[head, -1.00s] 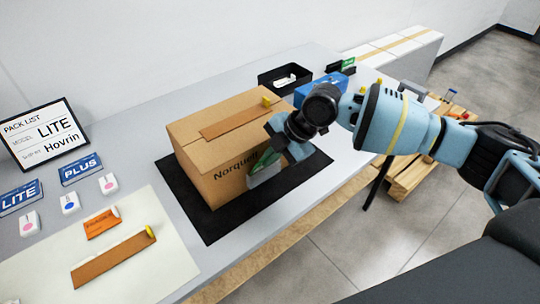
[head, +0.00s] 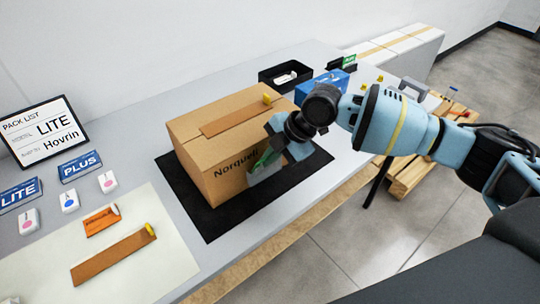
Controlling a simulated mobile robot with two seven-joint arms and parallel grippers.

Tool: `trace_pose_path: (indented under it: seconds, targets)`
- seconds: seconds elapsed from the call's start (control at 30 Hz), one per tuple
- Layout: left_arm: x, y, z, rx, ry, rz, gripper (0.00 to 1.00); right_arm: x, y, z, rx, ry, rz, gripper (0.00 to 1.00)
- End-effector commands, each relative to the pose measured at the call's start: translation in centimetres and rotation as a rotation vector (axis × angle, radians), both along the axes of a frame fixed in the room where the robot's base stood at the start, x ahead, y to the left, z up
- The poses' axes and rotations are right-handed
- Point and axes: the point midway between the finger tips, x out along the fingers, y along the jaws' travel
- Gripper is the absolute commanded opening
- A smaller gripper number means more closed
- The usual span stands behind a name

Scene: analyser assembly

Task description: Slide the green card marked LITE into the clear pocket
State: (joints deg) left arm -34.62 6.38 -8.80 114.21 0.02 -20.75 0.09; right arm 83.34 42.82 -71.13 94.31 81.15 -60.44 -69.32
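A cardboard box (head: 215,181) printed "Norquell" stands on a black mat (head: 213,229). A clear greyish pocket (head: 266,174) is on the box's front face, at its right part. A green card (head: 264,160) shows at the pocket's top, beneath my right gripper (head: 276,147). The gripper is at the card, close to the box face, and seems to hold it. The card's lower part looks to be behind or inside the pocket; its marking is too small to read. My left gripper is not in view.
A brown strip with a yellow end (head: 115,256) and an orange packet (head: 101,221) lie on a pale mat (head: 30,277). A pack list sign (head: 44,133) reads LITE, Hovrin. A black tray (head: 286,77) and blue box (head: 322,85) stand behind the cardboard box.

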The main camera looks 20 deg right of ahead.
Motion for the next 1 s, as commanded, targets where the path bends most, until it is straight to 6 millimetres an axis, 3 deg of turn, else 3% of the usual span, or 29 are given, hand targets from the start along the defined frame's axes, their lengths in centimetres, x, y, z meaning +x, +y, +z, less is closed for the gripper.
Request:
trace_pose_path:
  seconds: [0.03,0.27,1.0]
  targets:
    - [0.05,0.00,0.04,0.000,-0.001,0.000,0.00,0.00,0.01,0.02,0.000,0.000,0.000,0.00]
    - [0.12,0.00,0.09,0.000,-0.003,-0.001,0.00,0.00,0.01,0.02,0.000,0.000,0.000,0.28]
    - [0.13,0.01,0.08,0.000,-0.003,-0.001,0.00,0.13,0.03,0.16,0.002,-0.005,-0.001,0.28]
